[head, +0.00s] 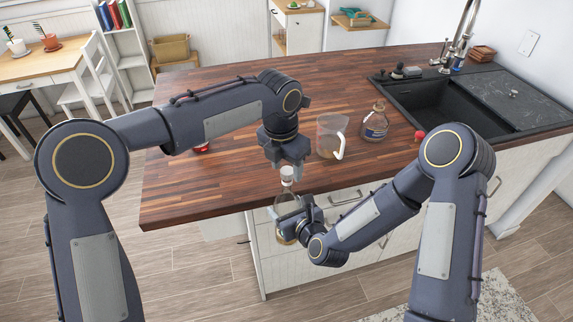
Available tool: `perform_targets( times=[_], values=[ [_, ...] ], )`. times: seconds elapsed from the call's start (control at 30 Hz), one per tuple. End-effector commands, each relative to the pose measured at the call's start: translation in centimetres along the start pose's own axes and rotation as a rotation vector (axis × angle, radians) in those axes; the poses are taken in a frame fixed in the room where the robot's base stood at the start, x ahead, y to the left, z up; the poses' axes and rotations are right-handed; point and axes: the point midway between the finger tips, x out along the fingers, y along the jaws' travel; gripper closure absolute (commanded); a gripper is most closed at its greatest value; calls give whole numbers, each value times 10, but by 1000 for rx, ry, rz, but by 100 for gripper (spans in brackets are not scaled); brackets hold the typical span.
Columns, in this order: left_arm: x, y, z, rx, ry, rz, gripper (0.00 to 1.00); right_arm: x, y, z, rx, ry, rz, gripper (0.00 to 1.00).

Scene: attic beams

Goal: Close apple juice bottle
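A clear glass bottle (285,239) with amber liquid low inside is held upright in front of the counter's near edge. My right gripper (287,211) is shut around the bottle's body from the right. A whitish top (287,173), cap or neck end, shows at the bottle's upper end. My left gripper (286,166) points down directly over this top, with its fingertips at or just above it. I cannot tell whether the fingers touch it or how far apart they are.
On the wooden counter (230,185) stand a clear pitcher (327,137) and a labelled bottle (376,124). A red item (419,135) lies near the black sink (440,100). Another red item (201,147) is partly behind my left arm. The counter's left front is clear.

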Motion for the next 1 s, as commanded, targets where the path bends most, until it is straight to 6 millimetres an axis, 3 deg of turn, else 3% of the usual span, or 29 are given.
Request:
perform_targets(
  times=[0.23, 0.6, 1.0],
  values=[
    [-3, 0, 0, 0, -1, 0, 50, 0, 0, 2, -1, -5, 0, 94],
    [-43, 0, 6, -1, 0, -2, 50, 0, 0, 2, -1, -5, 0, 94],
    [-45, 0, 6, -24, 1, -1, 53, 0, 0, 2, -1, -5, 0, 94]
  ],
)
